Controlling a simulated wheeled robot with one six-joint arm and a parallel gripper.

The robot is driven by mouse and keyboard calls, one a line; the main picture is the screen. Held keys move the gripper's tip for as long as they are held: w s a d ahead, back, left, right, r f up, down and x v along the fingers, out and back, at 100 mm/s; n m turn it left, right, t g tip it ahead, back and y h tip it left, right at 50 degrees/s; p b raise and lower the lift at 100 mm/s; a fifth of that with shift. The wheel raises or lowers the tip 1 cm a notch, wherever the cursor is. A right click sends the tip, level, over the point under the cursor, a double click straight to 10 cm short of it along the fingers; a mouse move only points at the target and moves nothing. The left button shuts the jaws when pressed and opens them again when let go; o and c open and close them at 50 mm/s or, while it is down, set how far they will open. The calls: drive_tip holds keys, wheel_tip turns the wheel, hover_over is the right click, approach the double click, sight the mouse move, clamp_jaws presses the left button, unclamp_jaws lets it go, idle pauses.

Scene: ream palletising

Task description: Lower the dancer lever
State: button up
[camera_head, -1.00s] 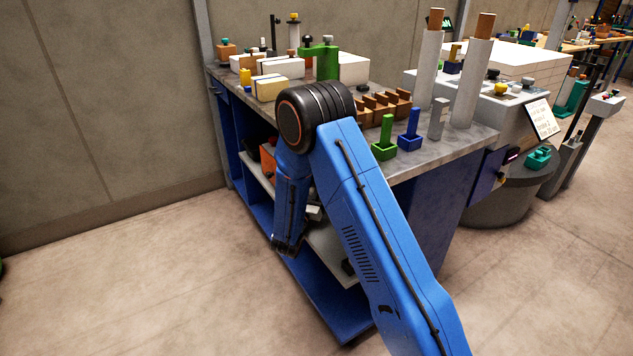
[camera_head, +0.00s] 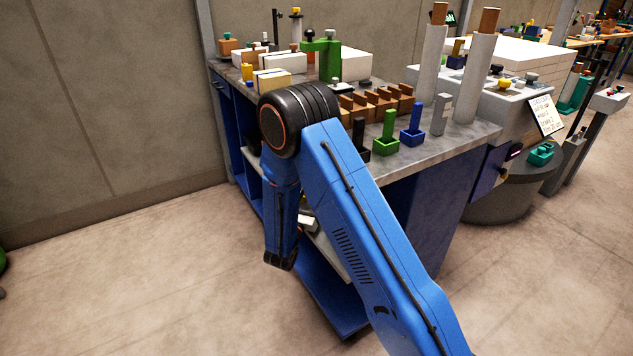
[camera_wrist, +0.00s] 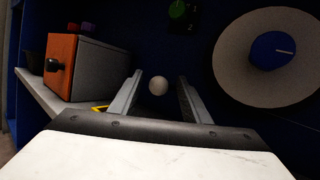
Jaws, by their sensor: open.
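A pale round ball (camera_wrist: 158,86) shows in the wrist view between the fingers of my gripper (camera_wrist: 160,97), farther ahead against a dark blue panel. It may be the dancer lever's knob, but no lever arm is visible. My gripper is open with nothing held. I cannot tell how far the ball is from the fingertips, and it appears apart from both. In the head view, my gripper is not clearly visible beside the workbench (camera_head: 440,152).
In the wrist view, a large pale disc with a blue hub (camera_wrist: 270,50) is close on the right. A green knob (camera_wrist: 180,11) is above. An orange-fronted box (camera_wrist: 62,66) with a black knob stands on a grey shelf at left. Open floor (camera_head: 130,270) lies left of the bench.

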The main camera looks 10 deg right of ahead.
drive_tip(key=v, duration=1.1)
drive_tip(key=shift+s, duration=0.2)
drive_tip(key=shift+f, duration=0.1)
